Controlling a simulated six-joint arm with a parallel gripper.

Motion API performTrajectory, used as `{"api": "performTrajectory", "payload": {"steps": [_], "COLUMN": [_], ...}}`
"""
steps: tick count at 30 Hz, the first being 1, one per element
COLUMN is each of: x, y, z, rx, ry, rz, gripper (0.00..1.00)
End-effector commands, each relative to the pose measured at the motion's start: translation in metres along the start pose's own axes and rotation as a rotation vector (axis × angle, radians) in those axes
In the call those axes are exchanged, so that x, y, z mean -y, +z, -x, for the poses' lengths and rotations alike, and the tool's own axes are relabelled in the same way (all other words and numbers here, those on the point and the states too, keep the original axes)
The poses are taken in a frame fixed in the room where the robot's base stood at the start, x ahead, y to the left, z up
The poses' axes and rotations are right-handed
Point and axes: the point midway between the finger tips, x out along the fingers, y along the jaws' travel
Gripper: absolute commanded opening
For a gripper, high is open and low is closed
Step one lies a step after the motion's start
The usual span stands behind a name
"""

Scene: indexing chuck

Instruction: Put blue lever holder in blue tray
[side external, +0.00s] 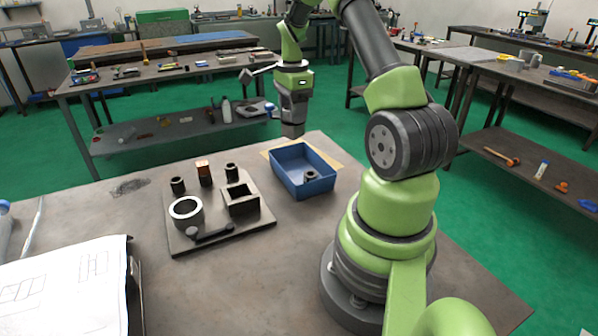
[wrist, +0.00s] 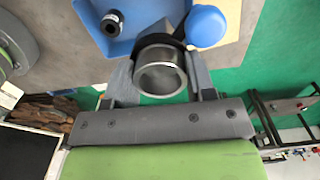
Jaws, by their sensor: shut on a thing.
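My gripper (side external: 291,122) is shut on the blue lever holder, a hollow grey metal cylinder (wrist: 160,78) with a dark arm and a round blue knob (wrist: 206,26). The knob also shows left of the gripper in the side view (side external: 270,107). The gripper holds it in the air near the back of the blue tray (side external: 318,185). In the wrist view the tray (wrist: 77,12) is at the upper left, and the holder appears beside its edge. A small dark ring-shaped part (side external: 310,175) lies inside the tray; it also shows in the wrist view (wrist: 110,24).
Left of the tray, a dark plate (side external: 185,243) bears a grey ring (side external: 186,211), a square open box (side external: 240,200), a dark lever (side external: 208,234), a copper-coloured block (side external: 204,173) and small dark cylinders. Paper drawings (side external: 65,285) lie front left. The table between is clear.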

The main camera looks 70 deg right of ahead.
Motion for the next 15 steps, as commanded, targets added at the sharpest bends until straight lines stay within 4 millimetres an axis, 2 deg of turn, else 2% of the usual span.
{"api": "performTrajectory", "payload": {"steps": [7,15], "x": [0.0,0.0], "y": [-0.003,-0.003], "z": [-0.044,-0.074], "rx": [0.001,0.001], "ry": [0.004,0.003], "rz": [0.01,0.009], "gripper": [0.11,0.11]}}
